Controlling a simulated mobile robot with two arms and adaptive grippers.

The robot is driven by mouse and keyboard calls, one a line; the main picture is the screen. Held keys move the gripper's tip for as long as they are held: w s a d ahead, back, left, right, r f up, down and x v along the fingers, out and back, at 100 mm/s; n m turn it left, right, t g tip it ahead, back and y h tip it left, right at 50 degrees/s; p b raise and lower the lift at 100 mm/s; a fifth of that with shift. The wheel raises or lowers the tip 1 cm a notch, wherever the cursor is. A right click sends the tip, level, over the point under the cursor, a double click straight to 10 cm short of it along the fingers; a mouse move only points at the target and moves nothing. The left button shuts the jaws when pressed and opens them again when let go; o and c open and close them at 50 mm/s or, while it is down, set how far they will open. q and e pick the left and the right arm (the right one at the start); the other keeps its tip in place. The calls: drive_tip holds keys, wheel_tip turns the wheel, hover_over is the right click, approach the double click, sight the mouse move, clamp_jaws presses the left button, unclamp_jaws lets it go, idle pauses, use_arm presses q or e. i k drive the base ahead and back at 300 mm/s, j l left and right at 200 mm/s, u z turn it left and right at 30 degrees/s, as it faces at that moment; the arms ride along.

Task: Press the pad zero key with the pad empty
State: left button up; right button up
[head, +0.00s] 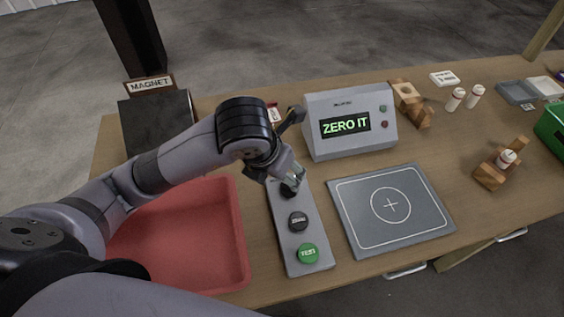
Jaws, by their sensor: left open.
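A grey key panel (279,228) lies on the table with a column of keys. The near key is green and reads TEST (308,253). A dark key (298,221) with small lettering sits in the middle. A black key (288,190) at the far end is partly covered by my left gripper (292,181). That gripper is open and points down over the far key; I cannot tell whether it touches. The grey pad (351,212), with a circle and cross, is empty. The display box (341,97) reads ZERO IT. My right gripper is out of view.
A red tray (240,235) lies left of the panel. A dark block with a MAGNET sign (150,85) stands behind it. Wooden pieces (408,95), white bottles (455,100), a wooden holder (490,175) and a green bin (553,128) are to the right.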

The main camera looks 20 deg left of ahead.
sight(298, 221)
drive_tip(key=k, duration=1.5)
